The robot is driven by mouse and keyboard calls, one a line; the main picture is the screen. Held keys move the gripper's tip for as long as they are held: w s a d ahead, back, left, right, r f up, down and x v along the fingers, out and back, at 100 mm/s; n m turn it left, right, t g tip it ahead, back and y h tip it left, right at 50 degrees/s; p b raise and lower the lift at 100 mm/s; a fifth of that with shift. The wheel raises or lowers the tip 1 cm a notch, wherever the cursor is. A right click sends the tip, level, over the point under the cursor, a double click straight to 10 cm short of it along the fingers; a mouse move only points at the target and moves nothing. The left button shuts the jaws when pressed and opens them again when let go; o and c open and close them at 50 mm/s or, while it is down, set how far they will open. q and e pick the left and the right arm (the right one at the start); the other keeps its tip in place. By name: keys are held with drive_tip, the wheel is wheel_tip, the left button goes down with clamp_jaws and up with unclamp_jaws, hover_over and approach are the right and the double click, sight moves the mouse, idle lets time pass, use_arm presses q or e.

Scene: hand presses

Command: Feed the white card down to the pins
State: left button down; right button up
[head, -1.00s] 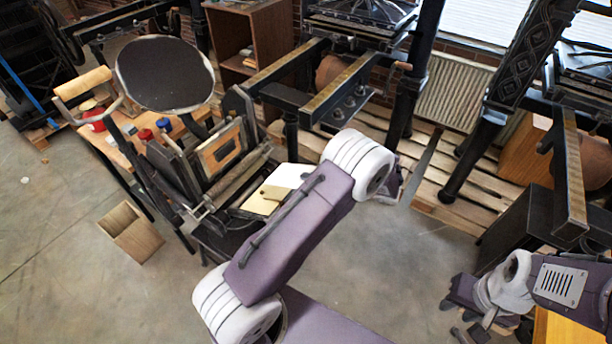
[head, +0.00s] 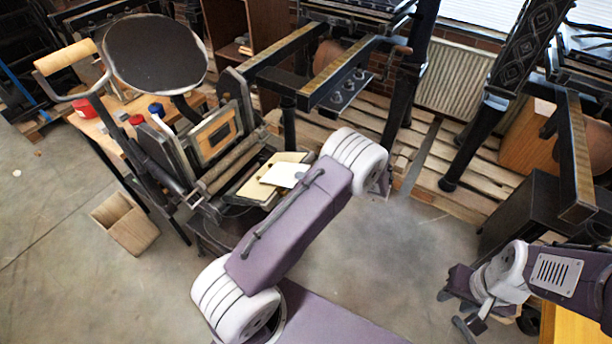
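The white card (head: 284,174) lies tilted over the cream board (head: 252,187) of the small hand press, close to my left forearm's edge. The pins cannot be made out at this size. My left arm crosses the middle of the view from below, its wrist just right of the board. My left gripper is hidden behind that forearm and wrist, so whether it touches the card does not show. My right gripper (head: 454,310) hangs at the lower right, far from the card, its dark fingers apart and nothing seen between them.
The press's round ink disc (head: 155,54) and wood-grip handle (head: 66,57) stand at the upper left. A wooden bin (head: 125,224) sits on the floor below. Large iron presses on pallets (head: 430,165) fill the back. Floor right of my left arm is clear.

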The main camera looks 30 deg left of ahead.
use_arm(q)
drive_tip(key=shift+s+a+f+b, duration=0.1)
drive_tip(key=shift+a+f+b, duration=0.25)
drive_tip(key=shift+a+f, duration=0.3)
drive_tip(key=c, duration=1.6)
unclamp_jaws()
drive_tip(key=shift+a, duration=0.15)
drive_tip(key=shift+d+r, duration=0.2)
drive_tip(key=shift+d, duration=0.05)
drive_tip(key=shift+d+r, duration=0.2)
drive_tip(key=shift+d, duration=0.15)
drive_tip(key=shift+p+v, duration=0.4)
drive_tip(key=shift+v, duration=1.25)
